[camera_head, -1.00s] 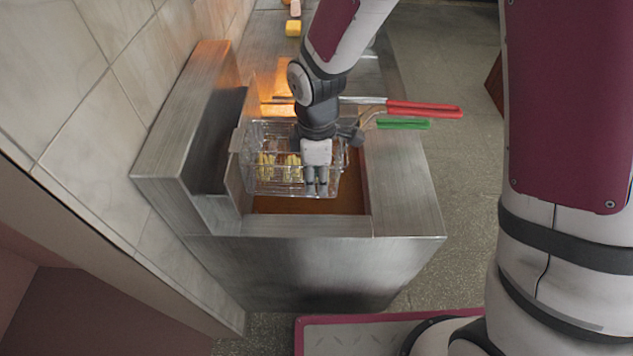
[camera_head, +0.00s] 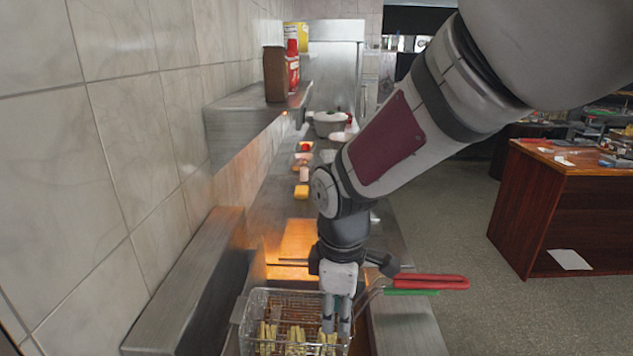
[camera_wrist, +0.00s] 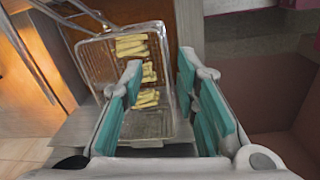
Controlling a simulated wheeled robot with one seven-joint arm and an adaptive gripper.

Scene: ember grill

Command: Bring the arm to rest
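My gripper (camera_head: 337,318) points down at the right side of a wire fryer basket (camera_head: 247,318). Its tips overlap the basket's right part in the head view; whether they touch it I cannot tell. In the wrist view my gripper (camera_wrist: 162,100) is open, its teal-padded fingers wide apart with nothing held between them. The basket (camera_wrist: 168,122) shows below and between the fingers, with several yellow fries (camera_wrist: 130,46) inside. Fries (camera_head: 297,340) also show in the head view. A red handle (camera_head: 430,281) and a green handle (camera_head: 411,292) stick out to the right of my gripper.
A tiled wall (camera_head: 130,120) and a metal shelf (camera_head: 240,117) with a brown box (camera_head: 275,74) stand on the left. A wooden desk (camera_head: 545,215) stands right, beyond open floor (camera_head: 450,215).

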